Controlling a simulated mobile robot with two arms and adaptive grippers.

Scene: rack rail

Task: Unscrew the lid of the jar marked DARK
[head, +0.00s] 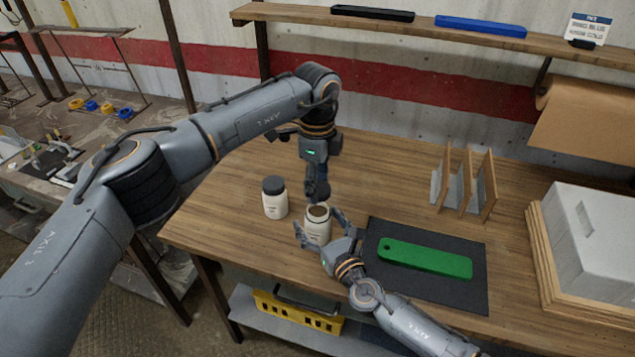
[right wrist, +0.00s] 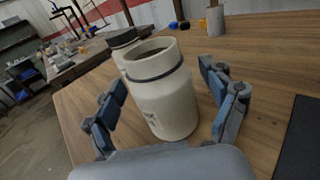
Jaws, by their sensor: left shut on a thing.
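An open cream jar (head: 318,229) stands on the wooden bench, its mouth uncovered and brownish inside. It also shows in the right wrist view (right wrist: 165,98) with a dark ring below its rim; its label is too small to read. My left gripper (head: 318,190) is above this jar, shut on a dark lid (head: 321,184) that is partly hidden by the fingers. My right gripper (head: 320,229) is open, with its fingers on either side of the jar and visible gaps between. A second cream jar (head: 275,207) with its dark lid on stands to the left.
A green tool (head: 425,259) lies on a dark mat (head: 475,290) right of the jars. A divider rack (head: 464,184) and a large white block (head: 595,235) stand further right. The bench behind the jars is mostly clear. A yellow crate (head: 297,312) sits on the shelf below.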

